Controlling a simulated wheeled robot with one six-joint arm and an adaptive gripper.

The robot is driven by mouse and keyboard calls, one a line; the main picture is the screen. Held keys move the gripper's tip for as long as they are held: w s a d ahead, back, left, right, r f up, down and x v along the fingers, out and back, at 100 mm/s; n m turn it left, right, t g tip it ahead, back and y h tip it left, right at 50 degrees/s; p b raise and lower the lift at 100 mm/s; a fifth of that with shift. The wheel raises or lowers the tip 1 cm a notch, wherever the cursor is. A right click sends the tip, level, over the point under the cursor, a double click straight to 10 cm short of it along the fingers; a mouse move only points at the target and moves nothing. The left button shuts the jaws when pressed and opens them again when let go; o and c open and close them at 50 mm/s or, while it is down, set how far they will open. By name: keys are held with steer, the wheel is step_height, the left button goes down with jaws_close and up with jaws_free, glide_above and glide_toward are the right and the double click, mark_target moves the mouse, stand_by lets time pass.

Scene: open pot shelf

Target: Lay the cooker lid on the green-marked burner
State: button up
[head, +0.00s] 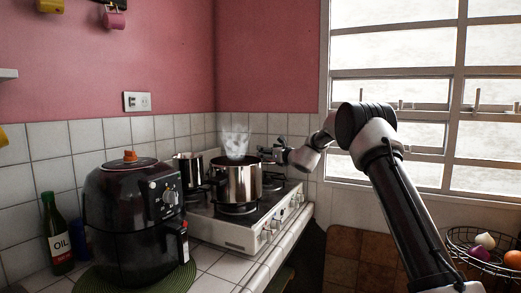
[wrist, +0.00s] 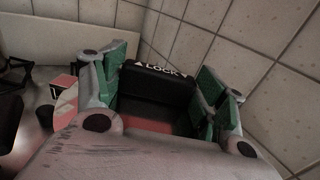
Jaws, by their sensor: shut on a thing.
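My gripper (head: 270,153) is at the back right of the stove, just right of the steaming steel pot (head: 236,183). In the wrist view my gripper (wrist: 152,90) has its green-padded fingers closed on both sides of the cooker lid's black handle (wrist: 158,82), marked "LOCK". A red part shows at the handle's near end. The lid's round body cannot be made out in either view. No green burner mark can be made out; the pot and gripper cover part of the stove (head: 223,232).
A second steel pot (head: 187,166) stands at the back left of the stove. A black air fryer (head: 130,215) and an oil bottle (head: 57,235) stand left of it. Tiled walls (wrist: 265,60) are close to my gripper. A fruit basket (head: 485,250) is at right.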

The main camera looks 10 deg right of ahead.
steer(key=shift+f, duration=2.8)
steer(key=shift+f, duration=0.4)
steer(key=o, duration=1.3)
steer(key=shift+o, duration=0.6)
steer(key=shift+f, duration=0.15)
steer(key=shift+s, duration=0.1)
steer(key=v, duration=1.2)
